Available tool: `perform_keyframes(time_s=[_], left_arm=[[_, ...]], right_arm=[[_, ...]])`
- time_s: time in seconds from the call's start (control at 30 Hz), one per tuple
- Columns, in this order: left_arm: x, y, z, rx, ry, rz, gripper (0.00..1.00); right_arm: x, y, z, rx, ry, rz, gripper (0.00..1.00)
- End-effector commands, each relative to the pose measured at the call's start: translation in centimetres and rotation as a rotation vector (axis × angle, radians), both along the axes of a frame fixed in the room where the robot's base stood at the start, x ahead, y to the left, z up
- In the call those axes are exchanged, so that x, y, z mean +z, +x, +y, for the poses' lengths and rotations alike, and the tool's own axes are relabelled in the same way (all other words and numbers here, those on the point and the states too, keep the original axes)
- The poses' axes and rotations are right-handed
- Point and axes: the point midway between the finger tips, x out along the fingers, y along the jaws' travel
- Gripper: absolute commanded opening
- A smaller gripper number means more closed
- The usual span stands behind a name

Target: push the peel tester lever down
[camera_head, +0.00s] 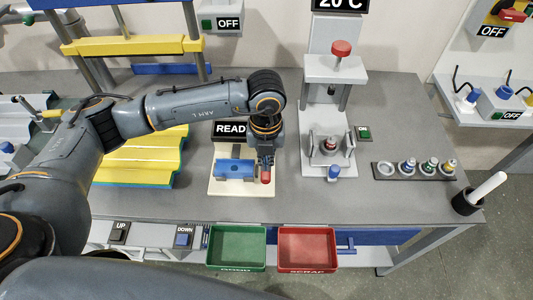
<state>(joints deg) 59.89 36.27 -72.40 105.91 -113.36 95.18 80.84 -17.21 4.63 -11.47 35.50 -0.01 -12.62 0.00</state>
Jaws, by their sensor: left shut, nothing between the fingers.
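The peel tester has a white base (228,187), a blue block (236,169) on it and a black READ display (231,129) behind. A red knob, which looks like the lever's end (265,177), shows at the right side of the tester. My left arm reaches in from the left, and my left gripper (265,159) points down over the tester's right side. It is shut and empty. Its fingertips are at the red knob, and I cannot tell whether they touch it. The gripper hides the rest of the lever. My right gripper is not in view.
A white press with a red knob (341,48) stands right of the tester. A rack of small parts (415,170) lies further right. A green tray (237,247) and a red tray (307,248) hang at the front edge. A yellow corrugated sheet (140,158) lies left.

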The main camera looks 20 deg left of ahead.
Motion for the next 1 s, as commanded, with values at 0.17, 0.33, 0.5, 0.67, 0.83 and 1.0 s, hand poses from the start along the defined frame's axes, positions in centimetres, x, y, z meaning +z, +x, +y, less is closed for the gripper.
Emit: perform_keyframes(time_s=[0.17, 0.33, 0.5, 0.67, 0.83, 1.0], left_arm=[[-0.9, 0.0, 0.0, 0.0, 0.0, 0.0, 0.0], [-1.6, 0.0, 0.0, 0.0, 0.0, 0.0, 0.0], [-2.3, 0.0, 0.0, 0.0, 0.0, 0.0, 0.0], [-3.0, 0.0, 0.0, 0.0, 0.0, 0.001, 0.0], [-3.0, 0.0, 0.0, 0.0, 0.0, 0.0, 0.0], [-1.9, 0.0, 0.0, 0.0, -0.001, -0.001, 0.0]], right_arm=[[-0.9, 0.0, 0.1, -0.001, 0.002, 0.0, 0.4], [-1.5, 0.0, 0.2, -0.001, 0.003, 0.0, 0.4], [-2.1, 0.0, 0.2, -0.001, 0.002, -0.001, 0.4], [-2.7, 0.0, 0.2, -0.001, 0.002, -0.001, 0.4], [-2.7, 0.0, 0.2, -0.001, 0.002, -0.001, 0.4], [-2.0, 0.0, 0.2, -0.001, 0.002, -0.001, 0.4]])
